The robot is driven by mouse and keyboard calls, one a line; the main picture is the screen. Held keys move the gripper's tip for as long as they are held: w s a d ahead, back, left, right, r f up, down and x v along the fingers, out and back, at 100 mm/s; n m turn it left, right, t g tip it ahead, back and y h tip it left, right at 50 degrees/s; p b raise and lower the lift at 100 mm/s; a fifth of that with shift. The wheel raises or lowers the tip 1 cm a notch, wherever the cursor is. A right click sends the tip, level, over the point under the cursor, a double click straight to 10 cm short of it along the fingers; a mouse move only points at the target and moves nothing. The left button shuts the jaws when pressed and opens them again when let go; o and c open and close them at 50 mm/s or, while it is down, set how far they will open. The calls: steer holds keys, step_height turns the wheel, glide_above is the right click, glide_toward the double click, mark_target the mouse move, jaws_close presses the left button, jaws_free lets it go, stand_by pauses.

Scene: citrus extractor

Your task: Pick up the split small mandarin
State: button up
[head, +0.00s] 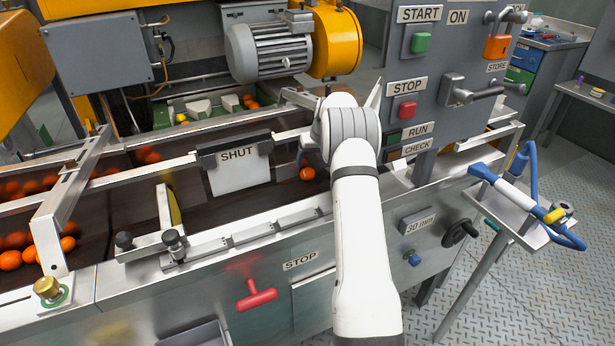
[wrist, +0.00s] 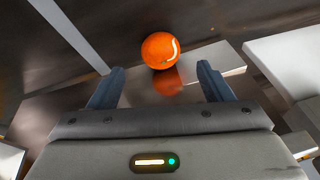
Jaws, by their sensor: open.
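My gripper (wrist: 161,70) is open and empty. The mandarin is just beyond the fingertips, roughly centred between them, with clear space to each side.
A hanging "SHUT" plate (head: 239,165) is left of my wrist. The metal front rail (head: 245,232) runs below the belt. The control panel (head: 432,85) stands close on the right. Several other oranges (head: 40,250) lie at the far left. In the wrist view pale metal edges flank the gripper.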

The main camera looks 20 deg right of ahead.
mark_target(309, 170)
steer(key=x, duration=0.6)
steer(key=shift+s+a+r, duration=0.1)
steer(key=shift+c, duration=0.5)
steer(key=c, duration=1)
steer(key=shift+r, duration=0.1)
